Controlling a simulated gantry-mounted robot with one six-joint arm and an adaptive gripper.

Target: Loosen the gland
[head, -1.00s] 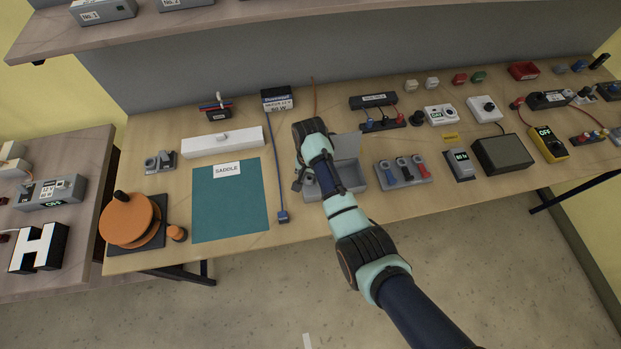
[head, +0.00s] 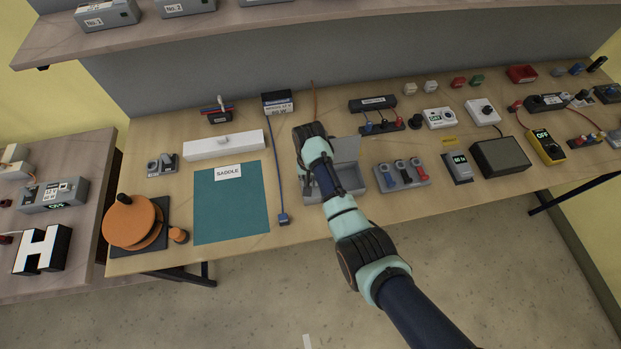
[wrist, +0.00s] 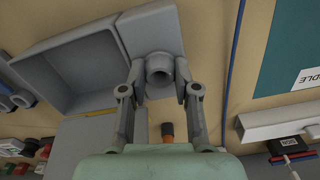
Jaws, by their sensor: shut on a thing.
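The gland (wrist: 160,66) is a short grey round fitting with a dark bore, on the side of a grey box (wrist: 75,70) in the wrist view. My gripper (wrist: 160,86) has one finger on each side of the gland and is shut on it. My arm covers the gland and most of my fingers there.
An orange cable with a dark end (wrist: 167,130) lies near the gland. A blue cable (head: 278,170) and a teal saddle mat (head: 230,205) are left of the box.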

